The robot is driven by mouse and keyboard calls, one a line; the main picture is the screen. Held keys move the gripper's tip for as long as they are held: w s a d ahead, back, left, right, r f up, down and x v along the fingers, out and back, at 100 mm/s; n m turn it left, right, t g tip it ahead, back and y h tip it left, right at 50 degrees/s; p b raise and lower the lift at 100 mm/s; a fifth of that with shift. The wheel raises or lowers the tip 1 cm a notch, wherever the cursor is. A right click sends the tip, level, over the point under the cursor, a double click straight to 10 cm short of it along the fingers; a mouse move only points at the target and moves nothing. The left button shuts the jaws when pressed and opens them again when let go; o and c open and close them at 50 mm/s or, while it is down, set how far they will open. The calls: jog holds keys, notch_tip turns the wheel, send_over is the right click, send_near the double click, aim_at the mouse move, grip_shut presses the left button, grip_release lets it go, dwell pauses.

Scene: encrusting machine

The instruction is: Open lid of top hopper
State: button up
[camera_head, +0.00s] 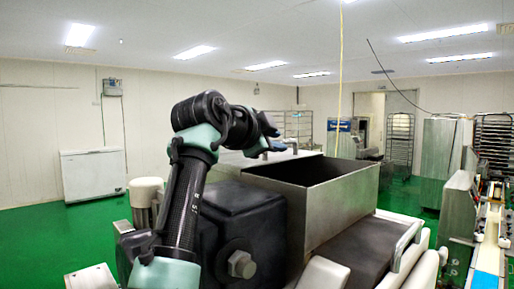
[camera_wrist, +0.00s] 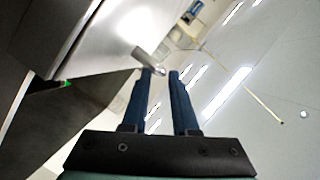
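A grey metal hopper box (camera_head: 343,207) stands on the machine, its near part open at the top. Behind it is a pale flat panel (camera_head: 231,160), which looks like the lid. A short metal handle (camera_head: 291,146) stands up from it; the handle also shows in the wrist view (camera_wrist: 148,59), with the pale panel (camera_wrist: 112,38) behind it. My gripper (camera_head: 277,147) is at the left of the handle. In the wrist view, its two blue fingers (camera_wrist: 160,73) are apart, and the handle lies at or just beyond their tips. Contact cannot be told.
A dark block with a large bolt (camera_head: 242,263) sits below my arm. A conveyor line (camera_head: 488,248) runs at the right. A white chest freezer (camera_head: 93,173) stands by the left wall. A yellow cord (camera_head: 340,75) hangs from the ceiling behind the hopper. Green floor at left is clear.

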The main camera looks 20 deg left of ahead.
jog(key=b+v, duration=0.4)
jog(key=v, duration=0.5)
jog(key=shift+s+a+b, duration=0.15)
jog(key=shift+a+b, duration=0.1)
jog(key=shift+b, duration=0.15)
